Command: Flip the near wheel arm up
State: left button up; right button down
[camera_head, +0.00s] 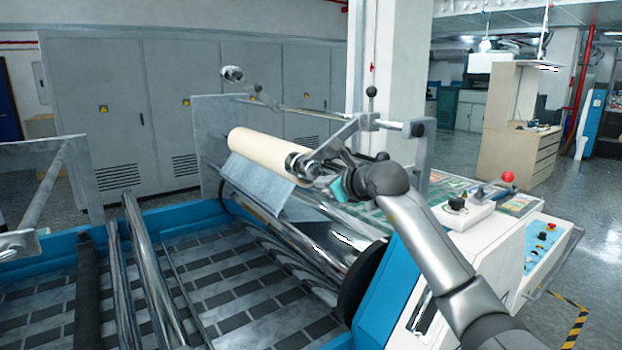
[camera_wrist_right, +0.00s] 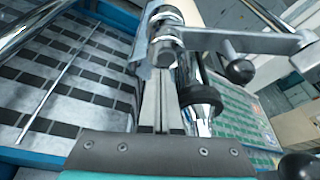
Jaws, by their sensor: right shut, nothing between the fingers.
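The near wheel arm (camera_head: 341,136) is a grey metal lever on the near side of the machine. It slants down from its pivot bar to the near end of the cream roll (camera_head: 268,154). In the right wrist view the grey arm (camera_wrist_right: 238,40) runs across the top, with a black ball knob (camera_wrist_right: 240,71) below it. My right gripper (camera_head: 327,178) is just below the arm's lower end, by the roll's end. In the wrist view its fingers (camera_wrist_right: 162,88) are together and empty, pointing at the round metal end piece; contact is unclear. My left gripper is out of view.
The far wheel arm (camera_head: 256,89) stands raised behind the roll. A control panel (camera_head: 541,248) with buttons and a red knob (camera_head: 508,177) lie right of my right arm. Shiny rollers (camera_head: 150,270) and the blue frame fill the lower left. Grey cabinets (camera_head: 180,110) stand behind.

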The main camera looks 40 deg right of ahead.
jog(key=p+x, duration=0.1)
jog(key=x, duration=0.5)
jog(key=shift+p, duration=0.35)
jog(key=shift+w, duration=0.1)
jog(key=shift+d+r, duration=0.1)
